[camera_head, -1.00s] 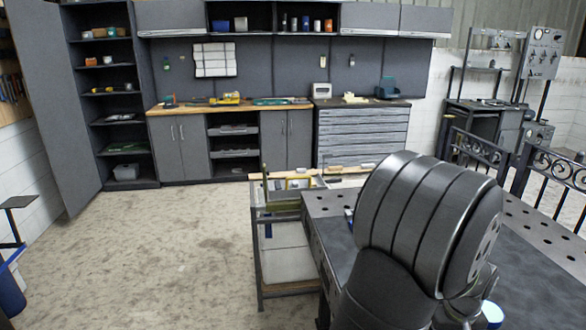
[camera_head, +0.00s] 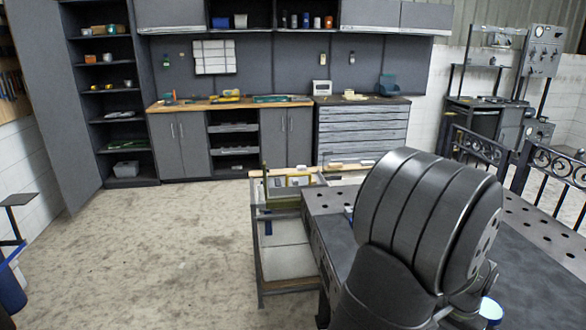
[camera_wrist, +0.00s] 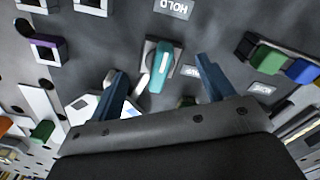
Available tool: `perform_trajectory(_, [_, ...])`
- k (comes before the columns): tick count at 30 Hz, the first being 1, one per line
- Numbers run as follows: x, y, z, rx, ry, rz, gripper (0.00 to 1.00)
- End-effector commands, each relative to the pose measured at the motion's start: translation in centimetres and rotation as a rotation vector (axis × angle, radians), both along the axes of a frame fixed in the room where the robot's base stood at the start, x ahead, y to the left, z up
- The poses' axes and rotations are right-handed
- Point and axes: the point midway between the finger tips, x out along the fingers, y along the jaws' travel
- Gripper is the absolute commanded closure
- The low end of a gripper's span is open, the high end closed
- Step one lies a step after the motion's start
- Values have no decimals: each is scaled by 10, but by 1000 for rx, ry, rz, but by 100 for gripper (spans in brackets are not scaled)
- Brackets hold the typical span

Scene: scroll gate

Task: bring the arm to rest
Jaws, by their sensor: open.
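My gripper (camera_wrist: 161,68) shows in the wrist view with its two blue fingers spread wide apart. A teal piece (camera_wrist: 160,68) on a pale metal base shows between the fingers, further off than the fingertips; a gap shows on each side of it. In the head view my dark, ribbed arm fills the lower right, in front of the worktable (camera_head: 525,262), and the gripper is hidden there.
Green (camera_wrist: 268,60) and blue (camera_wrist: 302,71) blocks sit at the right, a purple-and-white part (camera_wrist: 47,48) at the left. In the head view, a cart (camera_head: 285,235) stands left of the worktable; open floor lies beyond it.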

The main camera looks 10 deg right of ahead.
Motion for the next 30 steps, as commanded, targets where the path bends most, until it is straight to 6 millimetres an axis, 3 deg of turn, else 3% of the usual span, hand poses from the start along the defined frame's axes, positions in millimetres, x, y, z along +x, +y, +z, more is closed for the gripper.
perform_trajectory(15, [0,0,0,0,0,-362,25])
perform_trajectory(28, [0,0,0,0,0,-407,25])
perform_trajectory(30, [0,0,0,0,0,-407,16])
